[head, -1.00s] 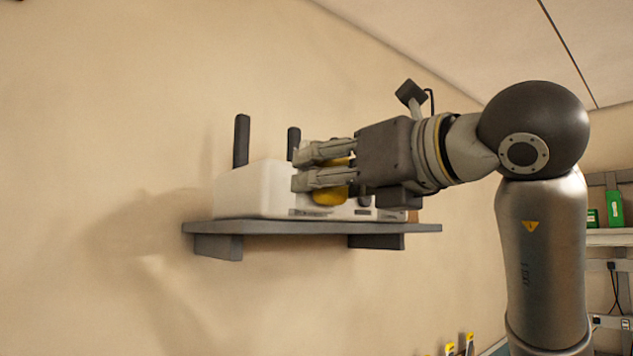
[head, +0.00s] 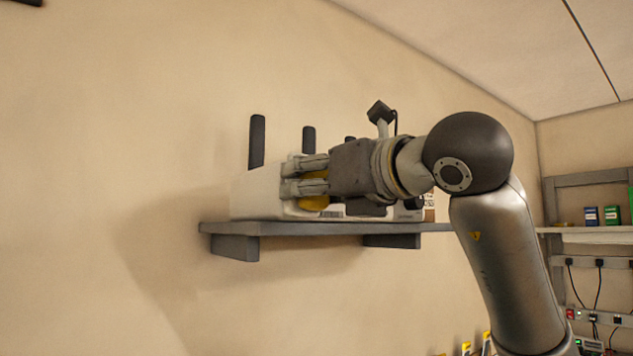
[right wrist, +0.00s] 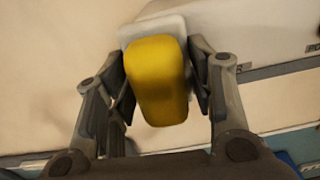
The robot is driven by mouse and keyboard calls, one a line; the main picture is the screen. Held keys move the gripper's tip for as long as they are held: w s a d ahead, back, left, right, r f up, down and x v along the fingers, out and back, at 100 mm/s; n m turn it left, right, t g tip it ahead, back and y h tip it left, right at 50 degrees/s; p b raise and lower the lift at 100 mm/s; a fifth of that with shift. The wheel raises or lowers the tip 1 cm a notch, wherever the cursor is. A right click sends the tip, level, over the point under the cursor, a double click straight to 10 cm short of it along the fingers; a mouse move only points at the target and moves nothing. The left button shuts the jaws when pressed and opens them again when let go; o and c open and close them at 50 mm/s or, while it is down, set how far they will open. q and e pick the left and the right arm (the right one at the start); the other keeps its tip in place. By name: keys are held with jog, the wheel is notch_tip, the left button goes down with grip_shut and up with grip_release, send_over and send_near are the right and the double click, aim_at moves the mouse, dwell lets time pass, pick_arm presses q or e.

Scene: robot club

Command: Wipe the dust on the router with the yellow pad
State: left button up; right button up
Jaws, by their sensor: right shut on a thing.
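The white router (head: 258,193) with black antennas (head: 257,142) stands on a grey wall shelf (head: 330,228). My right gripper (head: 291,178) is in front of the router's front side and hides part of it. It is shut on the yellow pad (head: 313,202), which shows below and between the fingers. In the right wrist view the yellow pad (right wrist: 157,80) sits between the two fingers, with a pale backing at its far end. The router (right wrist: 235,40) is beyond it there. I cannot tell whether the pad touches the router. No dust can be made out. My left gripper is not in view.
The shelf has dark brackets (head: 235,247) under it. The beige wall is bare to the left. A shelf with small boxes (head: 600,215) and cables stands at the far right. Several yellow-tipped things (head: 466,346) show at the bottom edge.

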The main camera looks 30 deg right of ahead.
jog(key=shift+w+a, duration=0.15)
jog(key=shift+w, duration=0.8)
dwell(0.5)
jog(key=d, duration=0.4)
jog(key=shift+a, duration=2.05)
jog(key=shift+s+d+b, duration=0.1)
jog(key=shift+s+b, duration=0.35)
jog(key=shift+s, duration=0.25)
jog(key=shift+s+d+b, duration=0.2)
jog(key=shift+s+b, duration=0.05)
jog(key=shift+s, duration=0.8)
jog(key=shift+s+d+b, duration=0.15)
jog(key=shift+s+b, duration=0.05)
jog(key=shift+s, duration=0.85)
